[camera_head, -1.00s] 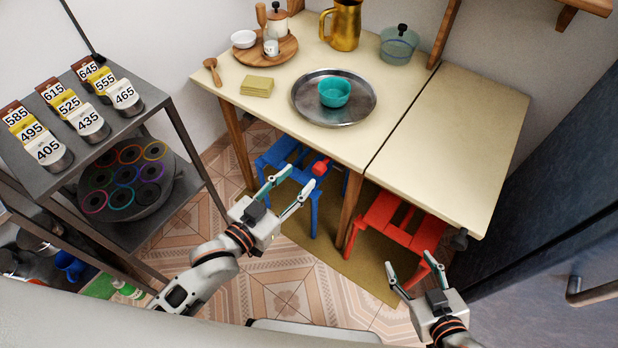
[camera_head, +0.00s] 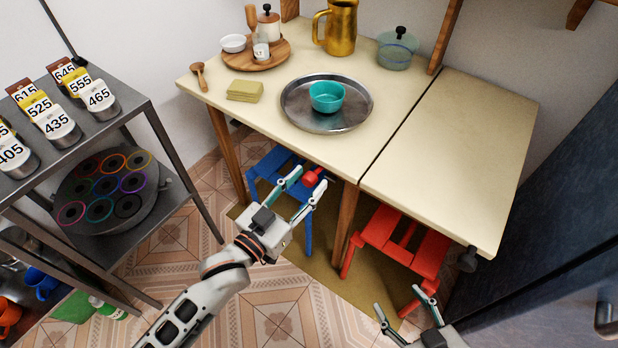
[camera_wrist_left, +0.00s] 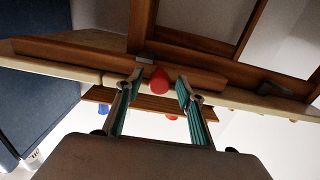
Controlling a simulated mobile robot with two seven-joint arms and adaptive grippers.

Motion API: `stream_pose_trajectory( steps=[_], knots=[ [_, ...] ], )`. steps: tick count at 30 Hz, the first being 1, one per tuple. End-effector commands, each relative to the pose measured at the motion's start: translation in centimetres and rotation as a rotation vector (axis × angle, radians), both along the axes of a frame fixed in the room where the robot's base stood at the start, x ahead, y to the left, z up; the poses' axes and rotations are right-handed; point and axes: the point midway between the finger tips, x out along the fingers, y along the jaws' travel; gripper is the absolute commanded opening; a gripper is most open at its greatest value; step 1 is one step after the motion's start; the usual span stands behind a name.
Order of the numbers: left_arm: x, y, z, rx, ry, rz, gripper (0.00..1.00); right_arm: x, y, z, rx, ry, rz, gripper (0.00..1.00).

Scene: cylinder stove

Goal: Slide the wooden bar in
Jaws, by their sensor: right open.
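A red knob (camera_head: 311,178) sticks out under the front edge of the table (camera_head: 240,118); it also shows in the left wrist view (camera_wrist_left: 159,80). The wooden bar that it may belong to is not clearly visible; I see brown wooden members (camera_wrist_left: 100,57) under the tabletop, but cannot tell which one is the bar. My left gripper (camera_head: 309,174) is open, its fingers on either side of the knob, with gaps showing in the wrist view. My right gripper (camera_head: 396,296) is open and empty, low at the right, in front of the red stool.
A blue stool (camera_head: 275,170) and a red stool (camera_head: 400,240) stand under the table. A tray (camera_head: 290,110) with a teal bowl (camera_head: 327,96) sits on top. The right leaf (camera_head: 455,160) is bare. A metal rack (camera_head: 170,150) stands at the left.

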Motion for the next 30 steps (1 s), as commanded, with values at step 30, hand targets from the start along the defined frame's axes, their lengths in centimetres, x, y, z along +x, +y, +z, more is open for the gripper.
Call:
stream_pose_trajectory(
  steps=[30],
  knots=[
    [2.7,1.1,0.4,0.008,-0.007,0.002,0.00,0.6,0.1,1.0,0.001,-0.018,0.002,0.58]
  ],
)
